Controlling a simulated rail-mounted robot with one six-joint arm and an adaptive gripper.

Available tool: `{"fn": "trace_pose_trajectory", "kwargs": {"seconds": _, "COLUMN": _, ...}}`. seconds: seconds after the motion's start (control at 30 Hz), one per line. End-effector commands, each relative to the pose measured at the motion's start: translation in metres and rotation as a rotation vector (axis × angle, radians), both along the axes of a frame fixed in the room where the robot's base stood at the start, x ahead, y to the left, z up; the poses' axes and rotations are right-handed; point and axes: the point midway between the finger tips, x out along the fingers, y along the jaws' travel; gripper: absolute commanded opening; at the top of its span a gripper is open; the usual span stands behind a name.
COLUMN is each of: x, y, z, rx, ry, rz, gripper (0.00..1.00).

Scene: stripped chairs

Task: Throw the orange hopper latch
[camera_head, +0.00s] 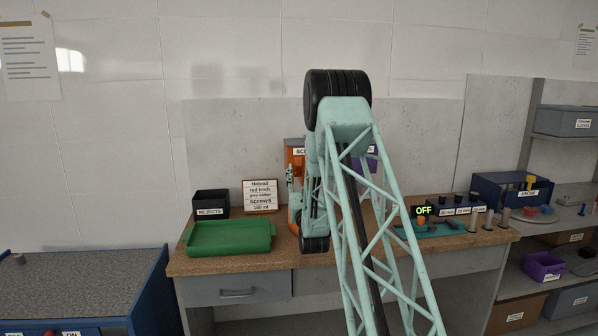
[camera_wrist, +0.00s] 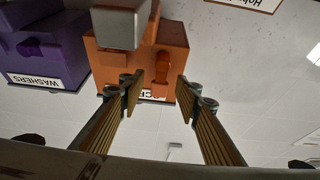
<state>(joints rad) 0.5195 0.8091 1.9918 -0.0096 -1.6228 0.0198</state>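The orange hopper (camera_wrist: 110,60) shows upside down in the wrist view, with a label partly hidden by my left finger. Its orange latch (camera_wrist: 162,68), a short knobbed lever, is on the hopper's face. My gripper (camera_wrist: 160,88) is open, with its two fingers on either side of the latch's line and the gap between them empty. I cannot tell whether either finger touches the hopper. In the head view the orange hopper (camera_head: 294,158) stands at the back of the bench, mostly hidden by my arm; the latch cannot be made out there.
A purple washers hopper (camera_wrist: 45,45) is beside the orange one. A green tray (camera_head: 230,238), a black rejects bin (camera_head: 211,203) and a sign (camera_head: 260,196) are on the bench's left. An "OFF" display (camera_head: 424,210) and several grey posts are on the right.

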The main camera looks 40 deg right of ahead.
Motion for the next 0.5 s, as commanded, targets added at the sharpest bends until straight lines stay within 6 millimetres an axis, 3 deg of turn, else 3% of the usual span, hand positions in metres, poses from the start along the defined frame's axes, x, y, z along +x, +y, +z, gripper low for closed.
{"fn": "trace_pose_trajectory", "kwargs": {"seconds": 0.5, "x": -0.055, "y": 0.031, "z": -0.027, "rx": 0.001, "ry": 0.003, "rz": 0.000, "gripper": 0.31}}
